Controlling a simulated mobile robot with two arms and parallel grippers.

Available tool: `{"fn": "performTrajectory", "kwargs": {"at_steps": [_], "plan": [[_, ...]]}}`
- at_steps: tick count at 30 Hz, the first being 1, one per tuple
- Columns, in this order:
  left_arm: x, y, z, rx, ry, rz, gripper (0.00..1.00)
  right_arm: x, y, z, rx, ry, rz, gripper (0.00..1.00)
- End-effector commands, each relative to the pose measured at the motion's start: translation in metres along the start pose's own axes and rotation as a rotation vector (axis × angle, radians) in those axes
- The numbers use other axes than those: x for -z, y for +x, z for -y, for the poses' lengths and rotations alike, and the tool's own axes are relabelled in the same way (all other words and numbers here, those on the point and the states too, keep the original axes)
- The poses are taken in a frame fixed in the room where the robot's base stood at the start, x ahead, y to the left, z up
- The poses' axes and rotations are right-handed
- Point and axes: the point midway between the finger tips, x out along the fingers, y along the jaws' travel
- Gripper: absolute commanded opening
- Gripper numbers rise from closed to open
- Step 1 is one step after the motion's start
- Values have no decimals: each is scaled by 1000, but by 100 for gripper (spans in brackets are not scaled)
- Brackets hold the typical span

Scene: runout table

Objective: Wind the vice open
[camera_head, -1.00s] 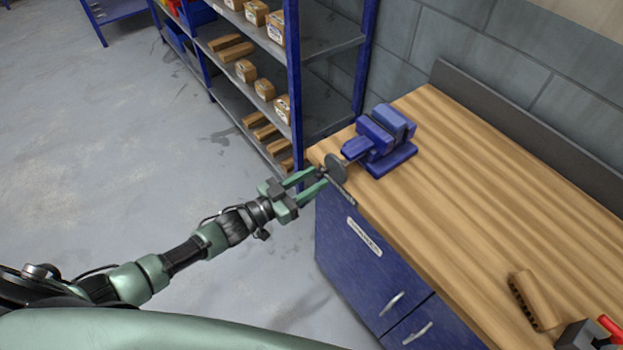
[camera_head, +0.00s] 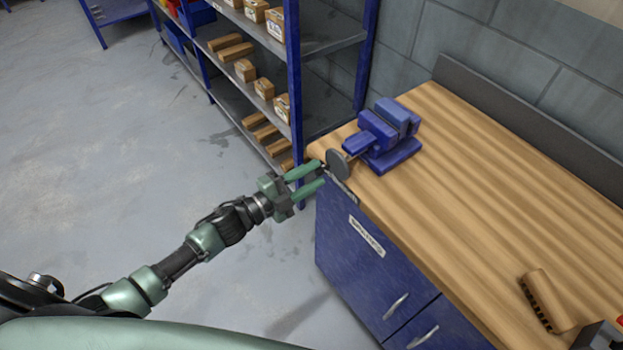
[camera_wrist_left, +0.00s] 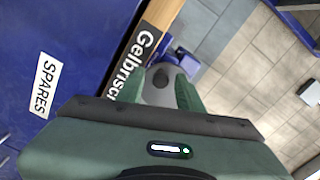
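The blue vice (camera_head: 392,128) stands on the far left end of the wooden bench. Its round grey handwheel (camera_head: 340,165) hangs at the bench's left edge, facing my left gripper (camera_head: 322,172). The gripper's green fingers are apart, with their tips close to the wheel. In the left wrist view the grey wheel (camera_wrist_left: 168,88) and its dark knob (camera_wrist_left: 160,79) show between the two fingers, partly hidden by them. I cannot tell whether the fingers touch the knob. The gap between the vice jaws is hard to make out. My right gripper is not in view.
Below is a blue cabinet (camera_head: 350,265) with drawers. A blue shelf rack (camera_head: 290,80) with boxes stands behind the gripper. The floor at left is free.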

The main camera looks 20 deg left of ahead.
Motion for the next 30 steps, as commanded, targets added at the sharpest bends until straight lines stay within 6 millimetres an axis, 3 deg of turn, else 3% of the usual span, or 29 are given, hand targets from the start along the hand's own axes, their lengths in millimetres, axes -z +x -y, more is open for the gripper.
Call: {"fn": "performTrajectory", "kwargs": {"at_steps": [6,16,25,29,30], "plan": [[-2,0,-4,3,421,-1,36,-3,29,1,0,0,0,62],[-2,0,-2,2,923,0,36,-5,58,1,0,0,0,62],[2,0,2,1,973,0,36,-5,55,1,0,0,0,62],[2,0,2,1,971,0,3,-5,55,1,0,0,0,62],[2,0,2,1,970,0,0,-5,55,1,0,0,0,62]]}}
